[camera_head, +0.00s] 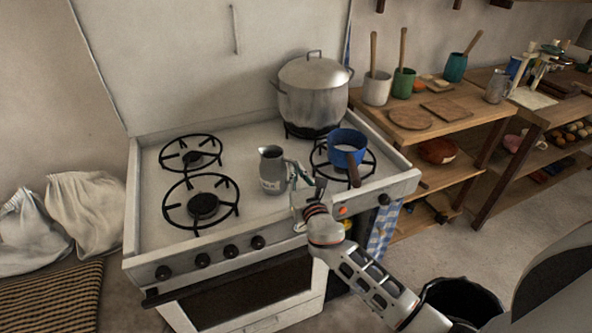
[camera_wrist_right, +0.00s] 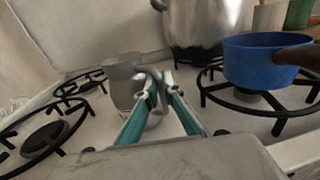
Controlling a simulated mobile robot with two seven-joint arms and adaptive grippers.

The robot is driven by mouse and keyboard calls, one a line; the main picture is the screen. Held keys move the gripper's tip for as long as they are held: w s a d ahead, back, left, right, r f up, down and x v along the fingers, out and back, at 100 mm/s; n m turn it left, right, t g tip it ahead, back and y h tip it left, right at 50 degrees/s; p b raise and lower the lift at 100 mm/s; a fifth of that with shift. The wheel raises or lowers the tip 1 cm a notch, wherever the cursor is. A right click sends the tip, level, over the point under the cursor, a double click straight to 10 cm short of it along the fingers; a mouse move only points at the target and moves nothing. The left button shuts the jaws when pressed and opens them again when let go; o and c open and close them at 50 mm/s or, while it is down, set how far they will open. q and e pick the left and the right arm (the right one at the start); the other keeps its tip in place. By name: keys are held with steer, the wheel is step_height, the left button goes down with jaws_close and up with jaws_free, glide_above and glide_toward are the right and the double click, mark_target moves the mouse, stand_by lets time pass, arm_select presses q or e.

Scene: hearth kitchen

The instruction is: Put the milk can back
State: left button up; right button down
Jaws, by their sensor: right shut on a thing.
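In the wrist view the teal fingers of the right gripper (camera_wrist_right: 155,85) meet at the handle. Whether the can's base touches the stove is hard to tell. My left gripper is not in view.
A blue pan (camera_head: 346,146) with a brown handle sits on the front right burner, close to my right gripper. A large lidded pot (camera_head: 313,93) stands behind it. The left burners (camera_head: 192,154) are empty. A wooden shelf (camera_head: 450,123) with cups and boards is at the right.

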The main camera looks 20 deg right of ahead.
steer(key=c, duration=2.2)
jaws_free()
steer(key=shift+f, duration=0.1)
